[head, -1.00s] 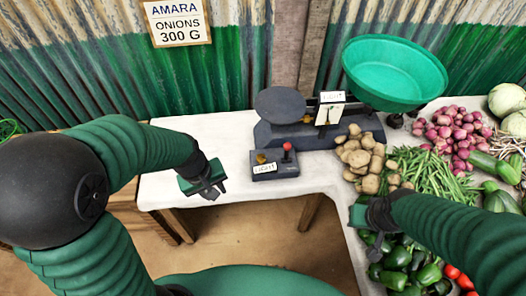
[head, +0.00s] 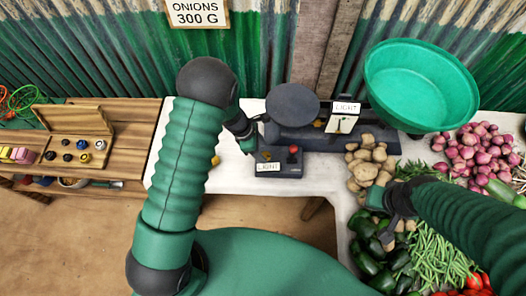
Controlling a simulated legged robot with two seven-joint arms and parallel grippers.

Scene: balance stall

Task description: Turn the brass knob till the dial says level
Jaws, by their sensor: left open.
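The balance (head: 312,140) stands on the white table with a dark round plate (head: 292,104) at left and a green pan (head: 420,84) at right. Its dial card (head: 346,107) reads LIGHT. In front is a dark control box (head: 279,160) with a red-topped lever (head: 293,149), a label (head: 268,167) reading LIGHT and a small brass knob (head: 266,155) at its left. My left gripper (head: 249,143) is open, just beyond the box's left back corner, close to the knob; contact is unclear. My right gripper (head: 388,222) is over the vegetables, its jaws unclear.
A small yellow-brown lump (head: 215,160) lies on the table at left. A wooden bench (head: 125,125) with small parts stands farther left.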

